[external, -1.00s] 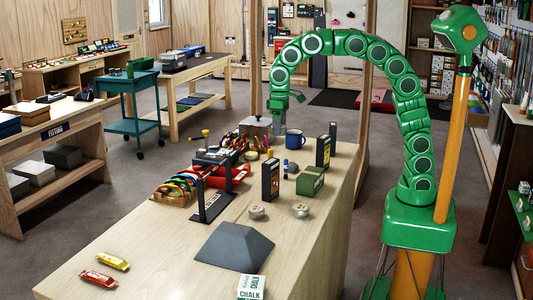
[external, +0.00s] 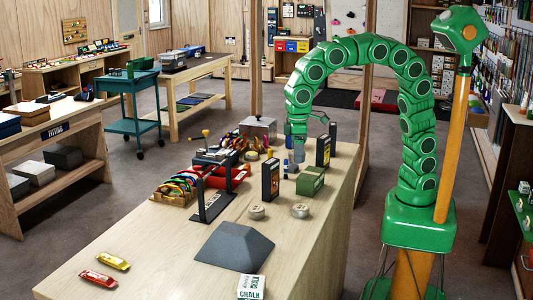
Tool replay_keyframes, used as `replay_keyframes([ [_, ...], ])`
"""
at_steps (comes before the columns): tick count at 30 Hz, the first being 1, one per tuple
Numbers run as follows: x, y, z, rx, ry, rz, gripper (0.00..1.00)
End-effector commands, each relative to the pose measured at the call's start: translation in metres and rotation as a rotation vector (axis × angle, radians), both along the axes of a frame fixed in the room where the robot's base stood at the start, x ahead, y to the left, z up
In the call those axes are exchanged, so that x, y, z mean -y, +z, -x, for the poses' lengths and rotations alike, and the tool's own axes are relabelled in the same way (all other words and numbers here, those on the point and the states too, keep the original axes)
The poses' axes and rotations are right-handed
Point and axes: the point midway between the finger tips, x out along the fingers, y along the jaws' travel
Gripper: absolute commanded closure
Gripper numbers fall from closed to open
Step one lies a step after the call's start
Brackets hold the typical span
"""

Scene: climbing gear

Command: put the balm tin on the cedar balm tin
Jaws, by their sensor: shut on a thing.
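Two round, pale tins stand apart on the wooden bench, a left tin (external: 257,212) and a right tin (external: 300,211). Their labels are too small to read, so I cannot tell which is the cedar one. My gripper (external: 293,163) is low over the bench, behind the green box and away from both tins. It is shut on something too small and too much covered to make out. The blue mug is mostly hidden behind it.
A green box (external: 310,182) and black upright boxes (external: 271,180) (external: 323,151) stand close to my gripper. A black stand (external: 213,195) and a dark grey block (external: 234,247) are further left and front.

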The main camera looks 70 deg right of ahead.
Motion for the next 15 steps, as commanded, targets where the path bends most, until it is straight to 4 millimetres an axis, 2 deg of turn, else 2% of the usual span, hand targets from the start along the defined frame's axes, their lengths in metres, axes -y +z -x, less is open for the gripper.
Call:
replay_keyframes([
  [4, 0.0, -0.019, 0.0, -0.001, 0.0, 0.0, 0.71],
  [10, -0.004, -0.03, -0.006, 0.001, 0.0, -0.001, 0.71],
  [15, -0.014, -0.038, -0.02, 0.001, -0.001, -0.001, 0.71],
])
